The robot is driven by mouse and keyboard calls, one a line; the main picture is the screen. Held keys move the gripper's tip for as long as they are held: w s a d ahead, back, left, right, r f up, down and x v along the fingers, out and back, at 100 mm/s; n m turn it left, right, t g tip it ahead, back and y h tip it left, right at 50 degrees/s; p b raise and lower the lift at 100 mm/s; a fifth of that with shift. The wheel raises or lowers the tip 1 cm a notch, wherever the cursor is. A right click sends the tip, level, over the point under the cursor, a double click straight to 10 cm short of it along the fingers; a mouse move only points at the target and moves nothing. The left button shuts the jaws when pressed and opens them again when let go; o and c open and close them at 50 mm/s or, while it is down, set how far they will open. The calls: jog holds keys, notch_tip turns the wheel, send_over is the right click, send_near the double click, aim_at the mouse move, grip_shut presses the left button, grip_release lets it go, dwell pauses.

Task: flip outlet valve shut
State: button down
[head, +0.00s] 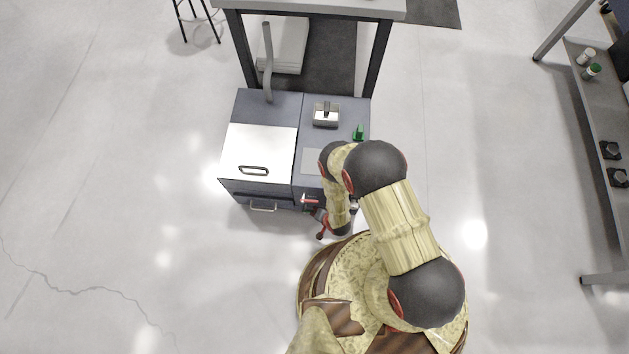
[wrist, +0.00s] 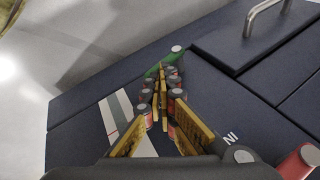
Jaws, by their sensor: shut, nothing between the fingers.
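In the wrist view a green lever-like part (wrist: 155,70) with a grey round end lies just beyond my fingertips, against the dark blue cabinet. It looks like the outlet valve's handle, but my fingers partly hide it, so its angle and any contact are unclear. My gripper (wrist: 162,88) is shut and empty, its fingers pointing at this part. A red and grey cylinder (wrist: 298,162) shows at the lower right, near letters that read "IN" upside down.
The cabinet (head: 285,105) has a pale lid with a handle (head: 254,170), a grey pipe (head: 267,60) and a small green item (head: 359,133) on top. A drawer handle (wrist: 268,16) shows in the wrist view. A shelf (head: 590,130) stands right; floor is clear left.

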jog(key=shift+r, duration=0.2)
jog(key=shift+r+p, duration=0.5)
jog(key=shift+r, duration=0.2)
